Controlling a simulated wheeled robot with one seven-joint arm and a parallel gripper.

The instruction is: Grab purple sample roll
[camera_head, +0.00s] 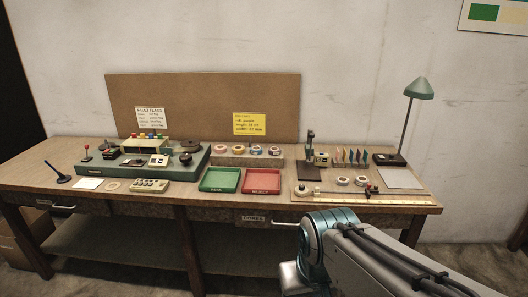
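Several small tape rolls sit in a row on a low grey rack (233,160) at the back middle of the bench. They have coloured parts, but they are too small for me to tell surely which one is purple. More rolls lie on the board at the right, a pale roll (342,181) and another beside it (361,181). My arm comes in from the lower right, in front of the bench. Its gripper is not visible, so I cannot tell whether it is open or shut.
A green tray (219,192) and a red tray (262,194) stand in front of the rack. A green machine base (120,170) is at the left. A microscope-like stand (310,160) and a green lamp (419,89) stand at the right. A yellow note (249,124) hangs on the backboard.

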